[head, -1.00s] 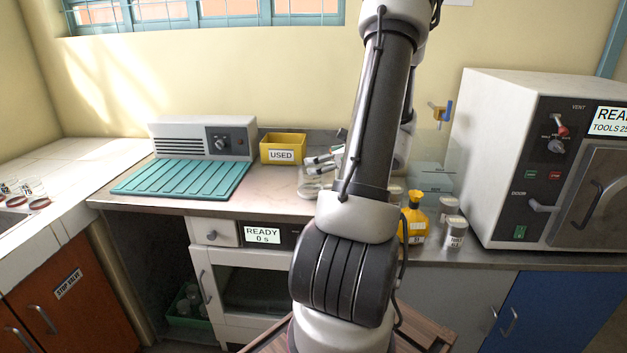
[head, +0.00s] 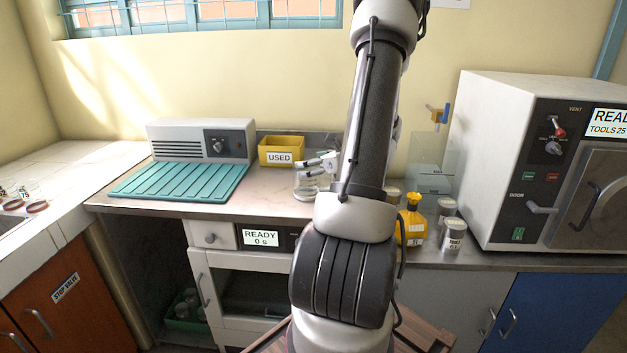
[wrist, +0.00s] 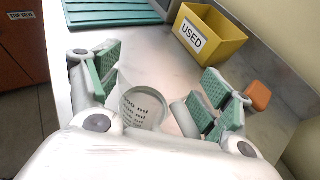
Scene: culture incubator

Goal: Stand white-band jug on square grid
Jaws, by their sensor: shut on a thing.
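A clear jug (head: 305,186) with dark volume marks shows at the middle of the counter in the head view, partly hidden by my arm. In the wrist view the jug (wrist: 143,106) sits between my green-padded fingers, its marked wall facing the camera. My gripper (head: 320,164) is shut on the jug; it also shows in the wrist view (wrist: 165,88). I cannot make out a white band on the jug, nor whether its base touches the counter. I cannot identify a square grid; a teal ribbed mat (head: 180,181) lies to the left.
A yellow USED bin (head: 281,150) stands behind the jug. A grey-white unit (head: 202,139) stands behind the mat. A yellow bottle (head: 411,220) and metal canisters (head: 452,236) stand right of my arm, before a large white oven (head: 490,150). Counter between mat and jug is clear.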

